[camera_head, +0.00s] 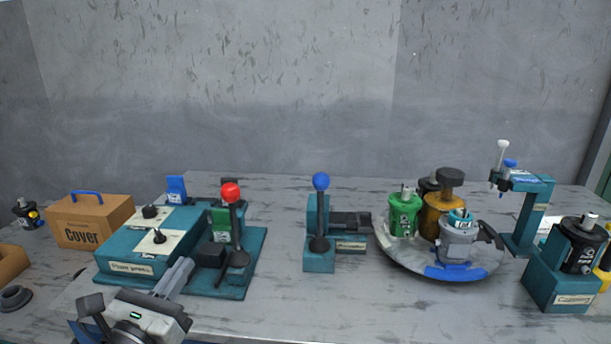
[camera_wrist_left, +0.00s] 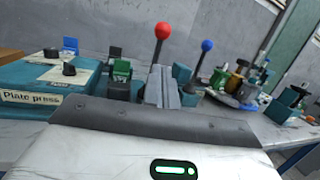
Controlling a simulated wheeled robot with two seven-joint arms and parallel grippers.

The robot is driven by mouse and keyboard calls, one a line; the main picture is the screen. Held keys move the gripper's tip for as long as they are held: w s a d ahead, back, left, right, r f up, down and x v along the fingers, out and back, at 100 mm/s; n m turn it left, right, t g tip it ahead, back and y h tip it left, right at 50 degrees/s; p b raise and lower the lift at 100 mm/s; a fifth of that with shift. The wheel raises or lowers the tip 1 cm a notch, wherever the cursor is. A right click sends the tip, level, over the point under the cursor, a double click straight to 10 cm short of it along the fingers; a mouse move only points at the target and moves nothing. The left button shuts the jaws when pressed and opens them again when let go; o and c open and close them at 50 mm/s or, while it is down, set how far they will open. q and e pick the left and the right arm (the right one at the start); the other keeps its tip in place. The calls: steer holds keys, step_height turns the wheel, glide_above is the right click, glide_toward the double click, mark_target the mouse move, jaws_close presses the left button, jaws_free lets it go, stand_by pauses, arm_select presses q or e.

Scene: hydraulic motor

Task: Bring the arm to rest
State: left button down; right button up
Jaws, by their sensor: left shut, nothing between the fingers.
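My left gripper (camera_head: 175,277) comes in from the bottom left in the head view, low in front of the plate press (camera_head: 128,258). Its fingers are together with nothing between them. In the left wrist view the shut fingers (camera_wrist_left: 161,88) point toward the red-knobbed lever (camera_wrist_left: 162,32), apart from it as far as I can tell. My right gripper is not in view.
A blue-knobbed lever station (camera_head: 320,262) stands mid-table. A round tray (camera_head: 400,258) with several motor parts is to its right. A teal stand (camera_head: 545,205) and a teal block (camera_head: 540,290) are at the far right. A Cover box (camera_head: 115,212) is at left. The front middle of the table is clear.

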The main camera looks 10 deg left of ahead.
arm_select(q)
steer(key=s+d+f+n+g, duration=0.3)
steer(key=f+n, duration=0.4)
steer(key=n, duration=0.4)
steer(key=s+d+f+n+g, duration=0.3)
steer(key=s+d+f+n, duration=0.2)
steer(key=n, duration=0.7)
steer(key=s+d+f+n+g, duration=0.3)
steer(key=s+f+n, duration=0.4)
steer(key=f+n, duration=0.4)
steer(key=shift+d+f+n+g, duration=0.15)
steer(key=shift+d+n+g, duration=0.15)
steer(key=shift+d, duration=0.3)
